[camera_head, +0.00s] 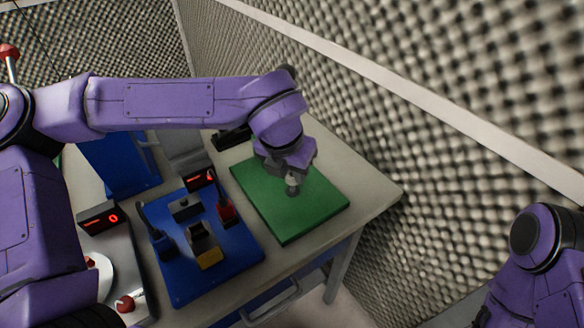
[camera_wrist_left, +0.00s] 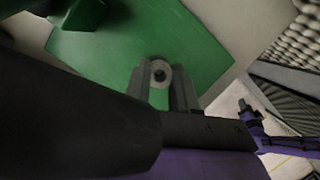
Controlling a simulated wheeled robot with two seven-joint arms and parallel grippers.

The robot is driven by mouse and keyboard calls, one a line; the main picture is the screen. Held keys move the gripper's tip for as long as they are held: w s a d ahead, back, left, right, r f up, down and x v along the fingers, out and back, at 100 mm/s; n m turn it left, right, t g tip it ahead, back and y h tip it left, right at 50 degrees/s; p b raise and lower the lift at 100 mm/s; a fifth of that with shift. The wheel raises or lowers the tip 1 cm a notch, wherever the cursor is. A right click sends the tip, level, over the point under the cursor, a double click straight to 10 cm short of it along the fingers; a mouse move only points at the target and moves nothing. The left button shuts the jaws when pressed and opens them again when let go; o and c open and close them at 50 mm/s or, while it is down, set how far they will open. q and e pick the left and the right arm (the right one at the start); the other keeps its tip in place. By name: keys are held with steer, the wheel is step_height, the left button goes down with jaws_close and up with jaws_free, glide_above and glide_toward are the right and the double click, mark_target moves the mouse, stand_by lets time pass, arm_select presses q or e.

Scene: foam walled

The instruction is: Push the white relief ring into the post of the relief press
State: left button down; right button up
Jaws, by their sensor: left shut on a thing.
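My left gripper (camera_head: 291,180) points down over the green mat (camera_head: 318,207), its fingers low near the surface. In the left wrist view a pale ring-shaped piece (camera_wrist_left: 159,70) with a dark centre sits between the two finger tips, above the green mat (camera_wrist_left: 195,40). The gripper is shut on this piece, which looks like the white relief ring. A small grey part shows under the fingers in the head view; I cannot tell whether it touches the mat. I cannot make out the press post for certain. In the left wrist view my right gripper (camera_wrist_left: 243,105) seems to show small.
A blue board (camera_head: 185,285) with several small fixtures lies left of the mat. Further left are a pale unit with red knobs (camera_head: 125,303) and a red display (camera_head: 99,217). The table edge is close at the right, with foam walls (camera_head: 400,130) beyond.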

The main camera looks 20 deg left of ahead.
arm_select(q)
steer(key=shift+f+b, duration=0.95)
steer(key=shift+f, duration=0.8)
steer(key=c, duration=0.8)
jaws_free()
